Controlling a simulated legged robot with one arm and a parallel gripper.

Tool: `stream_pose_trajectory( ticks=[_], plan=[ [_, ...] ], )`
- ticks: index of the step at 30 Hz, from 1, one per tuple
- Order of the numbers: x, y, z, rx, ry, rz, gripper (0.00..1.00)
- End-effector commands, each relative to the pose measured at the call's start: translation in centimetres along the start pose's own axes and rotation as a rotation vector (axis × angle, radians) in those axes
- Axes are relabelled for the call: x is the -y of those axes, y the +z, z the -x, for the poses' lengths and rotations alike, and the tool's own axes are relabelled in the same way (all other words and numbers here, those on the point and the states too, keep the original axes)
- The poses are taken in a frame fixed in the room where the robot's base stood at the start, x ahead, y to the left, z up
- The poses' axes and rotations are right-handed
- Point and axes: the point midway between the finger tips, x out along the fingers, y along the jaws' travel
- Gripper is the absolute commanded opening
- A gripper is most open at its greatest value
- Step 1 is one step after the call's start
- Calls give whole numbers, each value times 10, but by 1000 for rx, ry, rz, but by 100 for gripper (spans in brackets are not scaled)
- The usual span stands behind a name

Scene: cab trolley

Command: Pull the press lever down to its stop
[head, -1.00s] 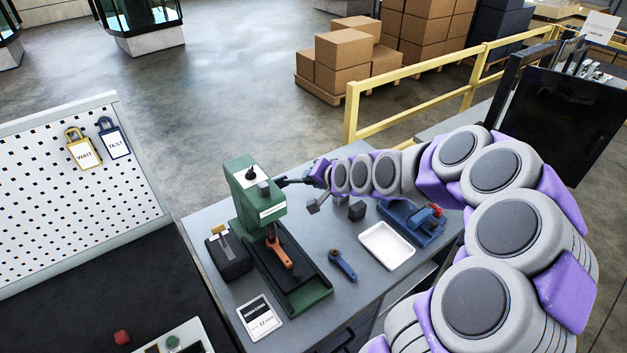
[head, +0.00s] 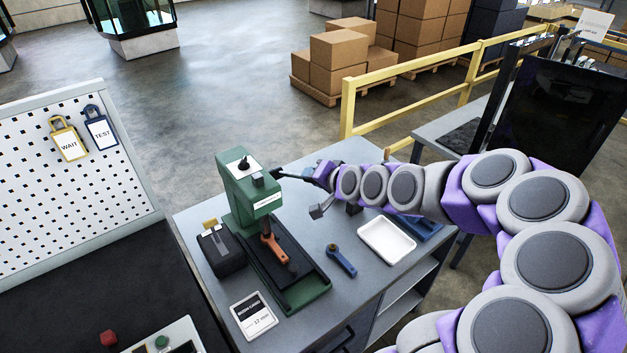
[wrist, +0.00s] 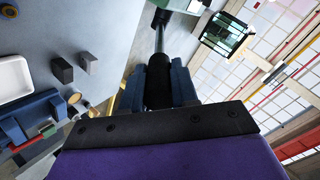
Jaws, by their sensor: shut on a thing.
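The green arbor press (head: 243,190) stands on the grey bench. Its dark press lever (head: 290,175) sticks out to the right from the press head and slopes slightly down toward its outer end. My gripper (head: 321,176) is at that outer end. In the wrist view, the lever's metal rod (wrist: 160,40) runs up to the press, and my gripper (wrist: 160,88) is shut around its black grip (wrist: 158,90), one jaw on each side. An orange part (head: 273,248) lies under the press ram on the dark bed.
A blue wrench-like part (head: 341,260) and a white tray (head: 386,240) lie right of the press. A black box (head: 222,251) and a label card (head: 253,315) are at its left and front. A yellow rail (head: 410,95) stands behind the bench.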

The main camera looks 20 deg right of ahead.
Motion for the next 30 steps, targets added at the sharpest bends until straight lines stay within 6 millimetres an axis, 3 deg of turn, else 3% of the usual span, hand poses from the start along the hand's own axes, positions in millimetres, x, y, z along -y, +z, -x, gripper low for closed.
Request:
stream_pose_trajectory(
  ticks=[14,30],
  plan=[
    [-2,2,0,0,-3,0,0],
    [-23,16,-3,-59,-89,-2,0]
  ],
)
